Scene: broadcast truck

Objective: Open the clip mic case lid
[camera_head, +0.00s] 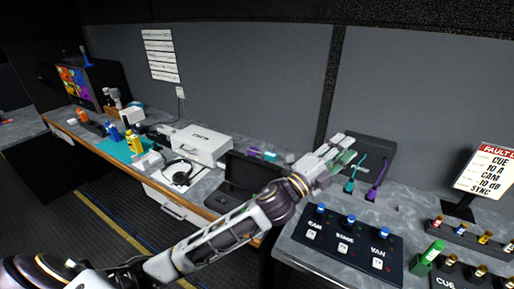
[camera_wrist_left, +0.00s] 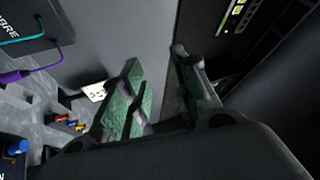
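A black case stands at the front of the left counter in the head view. Its lid (camera_head: 256,171) is raised, and its low base (camera_head: 225,200) lies in front of it. I take this to be the clip mic case; no label on it can be read. My left arm crosses in front of its right side. My left gripper (camera_head: 337,160) is to the right of the case and apart from it, in front of the grey wall. In the left wrist view my gripper (camera_wrist_left: 158,78) has its green-padded fingers spread, with nothing between them. My right gripper is not in view.
A dark box (camera_head: 373,150) with teal and purple cables is close by my left gripper. A switch panel (camera_head: 340,240) lies in front. A white case (camera_head: 203,142) and headphones (camera_head: 180,172) are left of the black case. A sign (camera_head: 486,170) stands at right.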

